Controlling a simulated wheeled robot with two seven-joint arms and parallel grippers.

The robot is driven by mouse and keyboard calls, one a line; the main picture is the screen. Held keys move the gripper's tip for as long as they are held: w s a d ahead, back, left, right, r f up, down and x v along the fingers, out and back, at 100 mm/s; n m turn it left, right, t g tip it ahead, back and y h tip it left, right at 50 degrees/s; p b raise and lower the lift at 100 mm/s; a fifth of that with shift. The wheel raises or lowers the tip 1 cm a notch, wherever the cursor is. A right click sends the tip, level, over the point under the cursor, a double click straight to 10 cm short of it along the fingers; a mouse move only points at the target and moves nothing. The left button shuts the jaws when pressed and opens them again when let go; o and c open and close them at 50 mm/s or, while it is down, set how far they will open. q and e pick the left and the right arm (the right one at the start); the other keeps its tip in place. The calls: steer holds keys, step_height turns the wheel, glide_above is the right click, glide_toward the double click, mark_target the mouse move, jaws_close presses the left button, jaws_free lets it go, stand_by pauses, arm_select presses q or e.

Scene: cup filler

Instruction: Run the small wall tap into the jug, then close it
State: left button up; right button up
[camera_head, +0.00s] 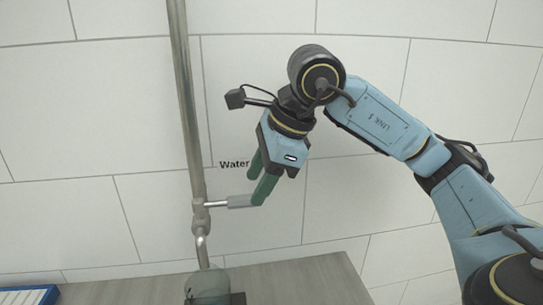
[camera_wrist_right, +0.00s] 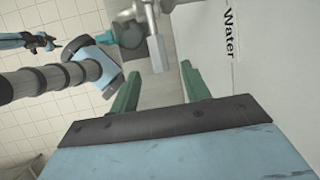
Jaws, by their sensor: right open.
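The small wall tap (camera_head: 201,217) sits on a vertical metal pipe, its spout bending downward. Its grey lever handle (camera_head: 238,201) points right, below the word "Water". A translucent greenish jug (camera_head: 206,283) stands under the spout, cut off by the bottom edge; its water level cannot be made out. My right gripper (camera_head: 257,190) is open, its green fingers pointing down at the handle's free end. In the wrist view the handle (camera_wrist_right: 155,50) lies just beyond and between the open fingertips (camera_wrist_right: 160,72); contact is unclear. A small blue and dark shape at upper left there may be my left gripper (camera_wrist_right: 45,41).
A grey wooden counter (camera_head: 300,282) runs below the tap, with bare room right of the jug. A blue-edged rack (camera_head: 30,295) is at the lower left. The pipe (camera_head: 186,100) stands left of my right gripper, before the tiled wall.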

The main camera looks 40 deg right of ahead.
mark_target(250, 196)
steer(key=shift+x, duration=1.6)
jaws_close()
steer(key=shift+s+a+m+t+h, duration=0.15)
steer(key=shift+s+a+m+h, duration=0.3)
steer(key=shift+m, duration=0.4)
steer(key=shift+s+a+m+t+h, duration=0.2)
steer(key=shift+s+a+m, duration=0.3)
steer(key=shift+m, duration=0.35)
